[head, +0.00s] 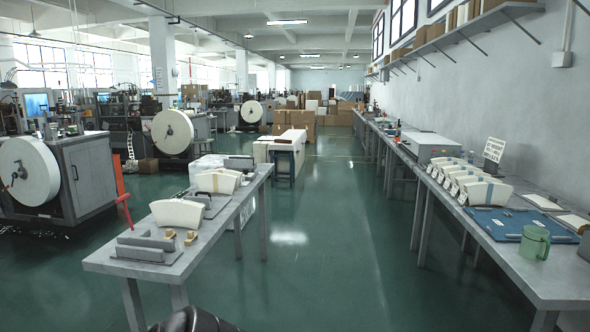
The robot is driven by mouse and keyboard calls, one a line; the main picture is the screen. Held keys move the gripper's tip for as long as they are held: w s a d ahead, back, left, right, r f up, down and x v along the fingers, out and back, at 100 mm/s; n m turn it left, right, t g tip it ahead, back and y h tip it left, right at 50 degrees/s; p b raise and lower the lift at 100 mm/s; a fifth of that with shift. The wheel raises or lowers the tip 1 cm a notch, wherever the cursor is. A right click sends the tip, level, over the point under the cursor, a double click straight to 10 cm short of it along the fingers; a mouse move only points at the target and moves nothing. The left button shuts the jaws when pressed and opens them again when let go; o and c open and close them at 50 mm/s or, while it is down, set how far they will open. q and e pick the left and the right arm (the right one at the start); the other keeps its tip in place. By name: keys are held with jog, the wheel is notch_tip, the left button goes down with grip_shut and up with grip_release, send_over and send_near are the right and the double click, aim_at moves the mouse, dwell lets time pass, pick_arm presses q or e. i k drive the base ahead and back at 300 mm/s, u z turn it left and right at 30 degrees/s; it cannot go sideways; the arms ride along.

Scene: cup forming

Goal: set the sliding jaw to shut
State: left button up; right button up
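A grey fixture (148,246) sits at the near end of the left table. It has a low base and a grey upright block, and a red lever (124,207) stands up at its left side. Which of its parts is the sliding jaw, and how wide any gap is, I cannot tell at this size. Two small tan pieces (180,236) are beside its right end. Neither of my grippers shows in the head view. A dark rounded part at the bottom edge does not show any fingers.
The left table (228,215) also bears fan-shaped white blanks (178,213) behind the fixture and a second grey fixture (212,202) farther back. The green aisle floor (335,250) is clear.

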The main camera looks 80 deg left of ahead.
aim_at(208, 200)
jog(key=u, duration=1.25)
jog(key=i, duration=0.65)
jog(key=u, duration=1.15)
jog(key=i, duration=2.3)
jog(key=u, duration=1.15)
jog(key=i, duration=0.65)
jog(key=u, duration=0.35)
